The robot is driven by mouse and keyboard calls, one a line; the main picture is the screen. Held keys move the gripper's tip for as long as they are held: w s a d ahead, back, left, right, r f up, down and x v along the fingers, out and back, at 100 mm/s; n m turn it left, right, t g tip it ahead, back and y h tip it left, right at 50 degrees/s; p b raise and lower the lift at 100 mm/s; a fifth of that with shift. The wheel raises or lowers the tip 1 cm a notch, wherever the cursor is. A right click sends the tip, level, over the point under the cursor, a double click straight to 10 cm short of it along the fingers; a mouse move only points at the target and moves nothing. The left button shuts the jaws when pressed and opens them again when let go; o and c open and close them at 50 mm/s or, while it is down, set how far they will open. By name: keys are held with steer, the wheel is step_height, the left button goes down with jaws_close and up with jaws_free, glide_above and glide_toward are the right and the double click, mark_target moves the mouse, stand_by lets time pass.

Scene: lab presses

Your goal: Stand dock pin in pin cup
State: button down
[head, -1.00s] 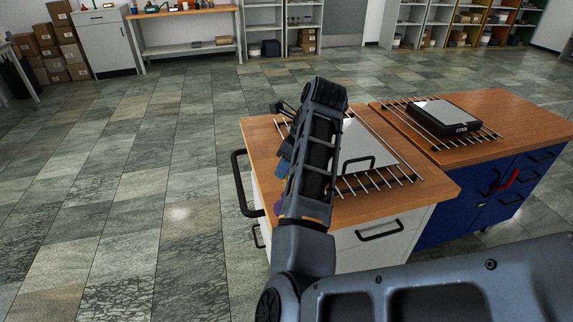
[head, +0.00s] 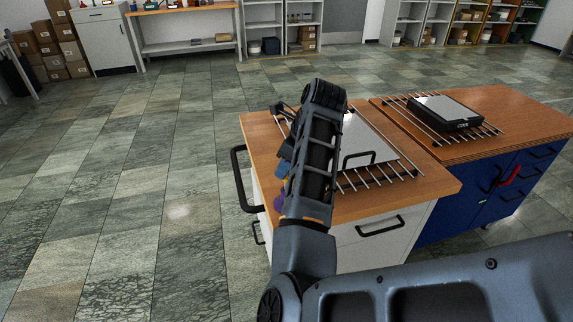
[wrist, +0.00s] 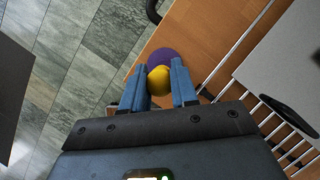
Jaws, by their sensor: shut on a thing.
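My gripper (wrist: 158,90) points down over the wooden top of the white cabinet, with its blue fingers shut on a yellow round-topped piece, which I take to be the dock pin (wrist: 159,80). A purple round thing, likely the pin cup (wrist: 162,57), lies just beyond the yellow piece in the wrist view and is partly covered by it. In the head view the purple thing (head: 278,203) shows at the left edge of the top, below the yellow piece (head: 284,184). I cannot tell whether the two touch. The pin's lower part is hidden.
A metal rack with a pale plate and black handle (head: 359,159) lies right of my gripper. A second wooden top (head: 530,110) bears a rack and a black device (head: 446,112). A black cabinet handle (head: 240,182) sticks out at the left. The floor left is clear.

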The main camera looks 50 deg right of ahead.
steer(key=shift+f+b, duration=1.05)
steer(key=shift+f, duration=0.8)
steer(key=c, duration=0.8)
jaws_free()
steer(key=p+v, duration=0.1)
steer(key=v, duration=0.6)
steer(key=shift+s+r, duration=0.15)
steer(key=shift+r, duration=0.25)
